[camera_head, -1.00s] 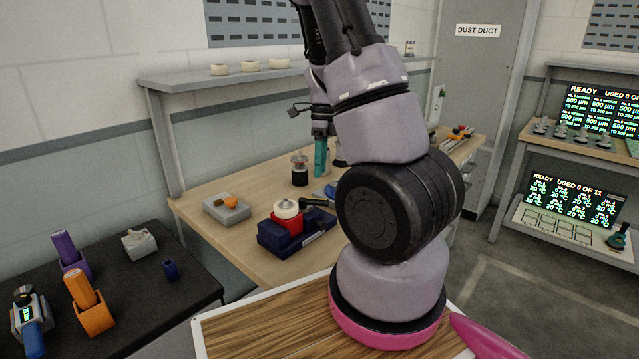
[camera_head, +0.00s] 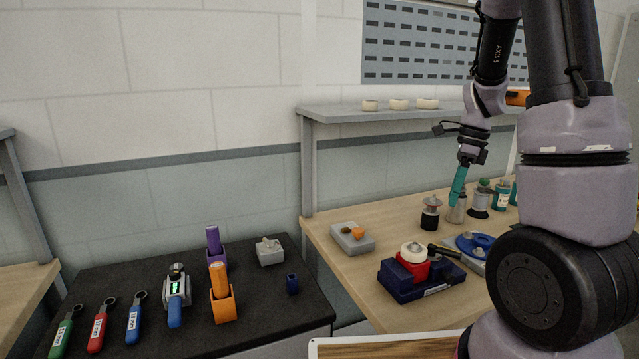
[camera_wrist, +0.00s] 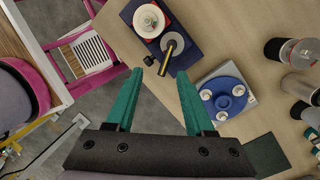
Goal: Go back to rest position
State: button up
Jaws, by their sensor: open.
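My gripper (camera_head: 459,183) hangs at the right of the head view, above the light wooden bench, with its teal fingers pointing down. In the wrist view my gripper (camera_wrist: 161,95) has its two teal fingers spread apart with nothing between them. Below the fingers lie the bench edge and the grey floor. My large grey and black arm links fill the right side of the head view and hide part of the bench.
A navy machine with a red part (camera_head: 420,280) and a blue round holder (camera_wrist: 228,95) stand on the wooden bench (camera_head: 350,275). Bottles (camera_head: 480,198) stand behind. A black table (camera_head: 255,325) holds coloured tools. A shelf (camera_head: 350,113) with cream rings runs above the bench.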

jog(key=s+a+r+n+t, duration=0.4)
jog(key=s+r+n, duration=0.3)
jog(key=r+n, duration=0.2)
jog(key=s+a+r+n+t, duration=0.3)
jog(key=s+a+r+n, duration=0.4)
jog(key=r+n, duration=0.3)
jog(key=shift+s+r+t, duration=0.4)
jog(key=shift+s+r, duration=0.1)
jog(key=shift+r, duration=0.15)
